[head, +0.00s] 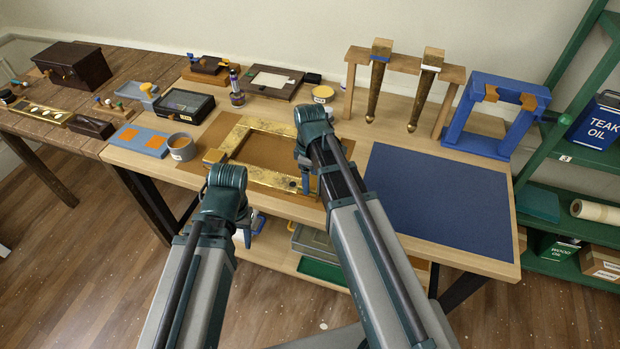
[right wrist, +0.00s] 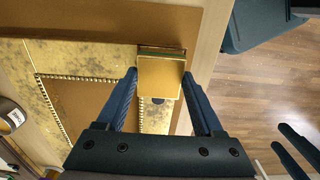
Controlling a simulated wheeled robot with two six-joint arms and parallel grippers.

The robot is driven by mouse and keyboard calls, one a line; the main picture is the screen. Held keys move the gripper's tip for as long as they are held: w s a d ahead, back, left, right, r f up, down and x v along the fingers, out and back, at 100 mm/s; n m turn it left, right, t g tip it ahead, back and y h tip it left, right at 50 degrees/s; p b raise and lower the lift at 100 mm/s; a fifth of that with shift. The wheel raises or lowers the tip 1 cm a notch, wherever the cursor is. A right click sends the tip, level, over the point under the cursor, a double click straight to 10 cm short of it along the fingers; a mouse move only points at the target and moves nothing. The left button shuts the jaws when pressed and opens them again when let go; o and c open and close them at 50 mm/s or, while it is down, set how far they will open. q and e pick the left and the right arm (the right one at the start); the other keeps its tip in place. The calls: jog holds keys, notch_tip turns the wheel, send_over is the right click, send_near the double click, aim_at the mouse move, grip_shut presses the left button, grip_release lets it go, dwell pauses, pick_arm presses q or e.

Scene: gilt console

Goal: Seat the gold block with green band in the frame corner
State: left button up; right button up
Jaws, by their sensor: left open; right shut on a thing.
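The gold frame (head: 240,135) lies on a brown mat on the table. In the right wrist view its near right corner shows, with a beaded inner edge (right wrist: 58,105). My right gripper (head: 307,180) is shut on the gold block with green band (right wrist: 160,72), which sits between the two fingertips over that corner. The green band is at the block's upper edge in this view. I cannot tell whether the block touches the frame. In the head view my right arm mostly hides it. My left gripper (head: 232,215) is open and empty, in front of the table's near edge.
Another gold block (head: 213,157) is at the frame's left corner, near a grey cup (head: 181,147). A blue mat (head: 435,205) lies clear at the right. A wooden stand (head: 410,65) with two tapered legs and a blue stand (head: 495,115) are behind it.

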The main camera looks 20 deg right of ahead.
jog(key=o, duration=1.4)
notch_tip(320, 180, up, 14)
jog(key=p, duration=1.4)
jog(key=shift+f, duration=0.1)
jog(key=s+a+f+m+b, duration=0.1)
jog(key=s+a+m, duration=0.1)
jog(key=s+a, duration=0.1)
jog(key=s+a+m+b, duration=0.1)
jog(key=s+a+m, duration=0.2)
jog(key=s, duration=0.3)
jog(key=s+a+f+m+h+b, duration=0.1)
jog(key=s+a+m, duration=0.1)
jog(key=s+a, duration=0.2)
jog(key=shift+s+a+f, duration=0.25)
jog(key=shift+s+f, duration=0.1)
jog(key=shift+s, duration=0.3)
